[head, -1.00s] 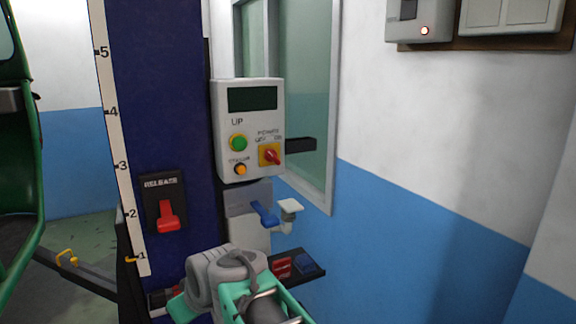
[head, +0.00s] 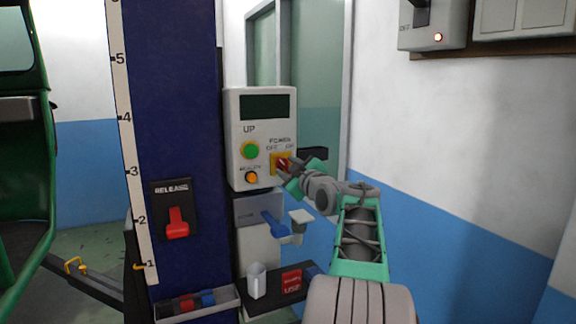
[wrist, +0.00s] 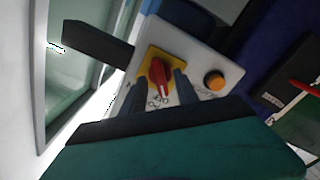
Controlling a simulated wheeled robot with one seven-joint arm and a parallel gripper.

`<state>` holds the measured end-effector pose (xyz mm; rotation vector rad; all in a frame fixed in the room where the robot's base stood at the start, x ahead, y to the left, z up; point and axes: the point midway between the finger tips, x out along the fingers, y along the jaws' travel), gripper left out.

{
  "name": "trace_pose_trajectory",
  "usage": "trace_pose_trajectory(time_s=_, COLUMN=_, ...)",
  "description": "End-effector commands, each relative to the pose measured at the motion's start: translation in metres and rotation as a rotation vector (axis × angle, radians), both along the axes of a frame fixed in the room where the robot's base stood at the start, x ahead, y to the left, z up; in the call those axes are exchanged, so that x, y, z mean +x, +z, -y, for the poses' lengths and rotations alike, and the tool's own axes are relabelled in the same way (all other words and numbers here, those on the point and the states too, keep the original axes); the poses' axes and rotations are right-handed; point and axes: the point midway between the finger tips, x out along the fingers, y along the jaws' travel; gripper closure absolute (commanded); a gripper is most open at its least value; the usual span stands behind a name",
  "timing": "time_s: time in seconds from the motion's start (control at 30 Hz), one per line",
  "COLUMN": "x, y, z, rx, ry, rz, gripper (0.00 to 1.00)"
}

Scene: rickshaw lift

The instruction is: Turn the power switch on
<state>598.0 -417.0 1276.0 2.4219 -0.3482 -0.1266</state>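The power switch is a red rotary knob on a yellow plate (head: 275,160), at the lower right of a white control box (head: 234,135). In the wrist view the red knob (wrist: 157,72) shows between my two dark fingers, its white mark pointing down in the picture toward blurred lettering. My gripper (head: 287,168) is at the switch, with its fingers either side of the knob. Gaps show between fingers and knob, so it looks open. In the head view the gripper covers part of the knob. I cannot tell whether either finger touches it.
A green button (head: 250,150) and an orange button (head: 251,178) sit left of the switch. A red release lever (head: 177,223) is on the blue column (head: 175,100). A window is behind.

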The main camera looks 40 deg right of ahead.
Motion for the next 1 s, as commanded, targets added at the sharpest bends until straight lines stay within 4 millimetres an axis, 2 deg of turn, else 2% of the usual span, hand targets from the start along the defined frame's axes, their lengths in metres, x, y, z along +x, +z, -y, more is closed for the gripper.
trace_pose_trajectory(time_s=0.27, x=0.0022, y=-0.0008, z=0.0008, rx=0.001, ry=-0.001, rz=0.0, gripper=0.65)
trace_pose_trajectory(time_s=0.7, x=0.0021, y=-0.0006, z=0.0005, rx=0.001, ry=-0.001, rz=0.0, gripper=1.0)
trace_pose_trajectory(time_s=1.0, x=0.0021, y=-0.0006, z=0.0005, rx=0.001, ry=-0.001, rz=0.0, gripper=1.0)
